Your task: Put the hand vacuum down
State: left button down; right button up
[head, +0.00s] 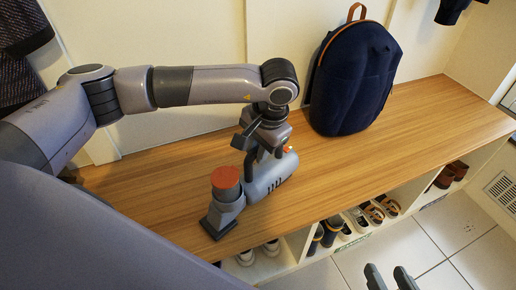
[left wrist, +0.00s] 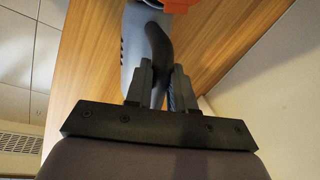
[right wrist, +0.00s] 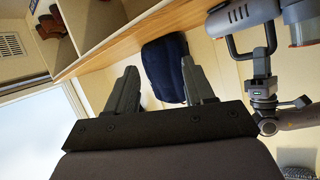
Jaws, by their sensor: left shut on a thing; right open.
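The hand vacuum (head: 271,176) is grey with an orange-red cap and a dark nozzle. It is at the wooden bench top (head: 400,130), left of the backpack; whether it touches the wood I cannot tell. My left gripper (head: 259,152) is above it, shut on its dark handle (left wrist: 160,50), which shows between the fingers in the left wrist view. The vacuum also shows at the upper right of the right wrist view (right wrist: 250,14). My right gripper (head: 389,277) is open and empty, low in front of the bench in the head view.
A navy backpack (head: 354,80) stands on the bench against the wall. Cubbies below hold several shoes, among them brown ones (head: 452,174) and sandals (head: 374,212). The bench top right of the backpack is clear. A tiled floor (head: 440,245) lies in front.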

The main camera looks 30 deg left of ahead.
pick_arm(q)
jog(key=shift+r, duration=0.1)
jog(key=c, duration=1.4)
grip_release()
jog(key=shift+f, duration=0.2)
jog(key=o, duration=0.4)
jog(key=shift+o, duration=0.2)
jog(key=shift+r, duration=0.2)
